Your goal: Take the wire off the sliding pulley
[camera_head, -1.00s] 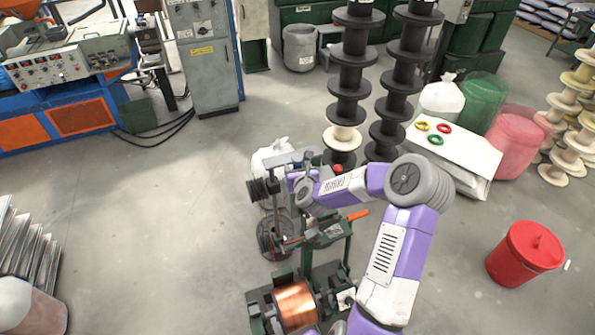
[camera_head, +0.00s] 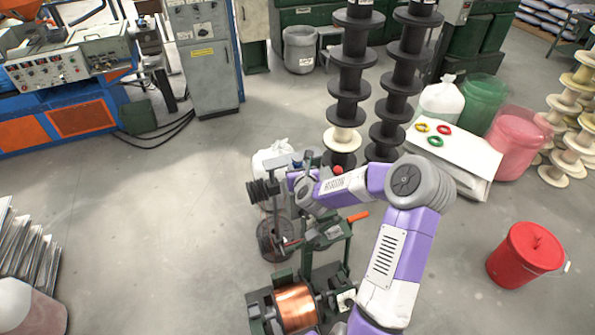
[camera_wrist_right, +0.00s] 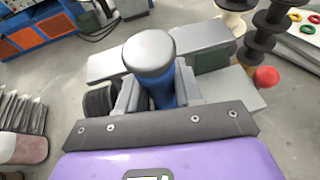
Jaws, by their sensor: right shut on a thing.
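My right gripper (camera_wrist_right: 158,92) is shut on a blue post with a rounded grey cap (camera_wrist_right: 150,52), seen between its two grey fingers in the right wrist view. In the head view this is at the top of the green winding stand, partly hidden by my wrist. Dark grooved pulleys (camera_head: 263,190) are at the stand's left side; a dark ribbed part also shows left of the fingers in the wrist view (camera_wrist_right: 98,100). A copper spool (camera_head: 297,307) sits in the stand's base. I cannot make out the wire. My left gripper is out of view.
An orange-handled lever (camera_head: 357,216) sticks out right of the stand. A dark wheel (camera_head: 272,240) is beside it. Stacked black spools (camera_head: 350,85) and a white slab with coloured rings (camera_head: 460,165) are behind. A red bucket (camera_head: 525,255) stands right.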

